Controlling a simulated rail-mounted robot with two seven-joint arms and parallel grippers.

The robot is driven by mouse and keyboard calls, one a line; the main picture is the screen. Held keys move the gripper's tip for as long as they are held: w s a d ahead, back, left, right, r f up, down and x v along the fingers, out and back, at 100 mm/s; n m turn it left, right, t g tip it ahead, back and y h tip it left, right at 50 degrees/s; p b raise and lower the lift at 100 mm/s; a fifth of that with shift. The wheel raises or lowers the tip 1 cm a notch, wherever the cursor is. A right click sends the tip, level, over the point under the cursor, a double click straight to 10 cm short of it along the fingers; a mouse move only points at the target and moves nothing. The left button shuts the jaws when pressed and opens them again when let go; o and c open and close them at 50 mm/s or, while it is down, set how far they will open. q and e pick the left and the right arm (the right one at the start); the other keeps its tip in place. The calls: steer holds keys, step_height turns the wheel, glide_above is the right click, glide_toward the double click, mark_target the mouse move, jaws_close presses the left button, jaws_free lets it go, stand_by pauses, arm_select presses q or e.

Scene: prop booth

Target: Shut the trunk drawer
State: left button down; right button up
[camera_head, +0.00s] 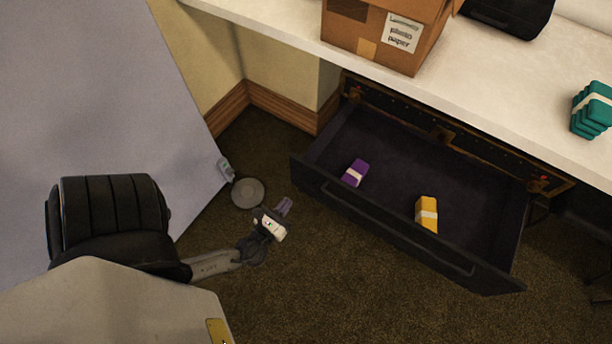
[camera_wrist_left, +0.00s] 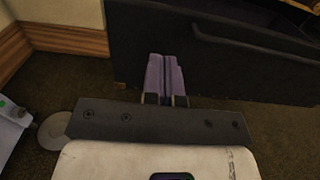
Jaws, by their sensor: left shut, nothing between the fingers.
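The trunk drawer (camera_head: 400,232) is dark and pulled well out from under the white counter. Inside it lie a purple bundle (camera_head: 355,173) and a yellow bundle (camera_head: 427,213), apart from each other. A long handle runs along its front. My left gripper (camera_head: 285,206) is shut and empty, in front of the drawer's left end and apart from it in the head view. In the left wrist view its purple-grey fingers (camera_wrist_left: 165,80) are together before the drawer's dark front panel (camera_wrist_left: 220,50), left of the handle (camera_wrist_left: 255,45). I cannot tell there whether they touch it. My right gripper is not seen.
A cardboard box (camera_head: 385,35) and a stack of teal bundles (camera_head: 592,110) stand on the white counter (camera_head: 480,85). A large grey panel (camera_head: 90,90) leans at the left. Carpet in front of the drawer is clear.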

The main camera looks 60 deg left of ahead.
mark_target(311, 170)
arm_select(q)
steer(key=b+x, duration=0.2)
steer(key=x, duration=0.8)
steer(key=shift+w+f, duration=0.1)
steer(key=shift+x, duration=0.8)
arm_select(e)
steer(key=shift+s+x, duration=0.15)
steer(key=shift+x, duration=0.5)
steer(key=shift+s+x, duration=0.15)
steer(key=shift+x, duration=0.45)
arm_select(q)
steer(key=shift+a, duration=0.1)
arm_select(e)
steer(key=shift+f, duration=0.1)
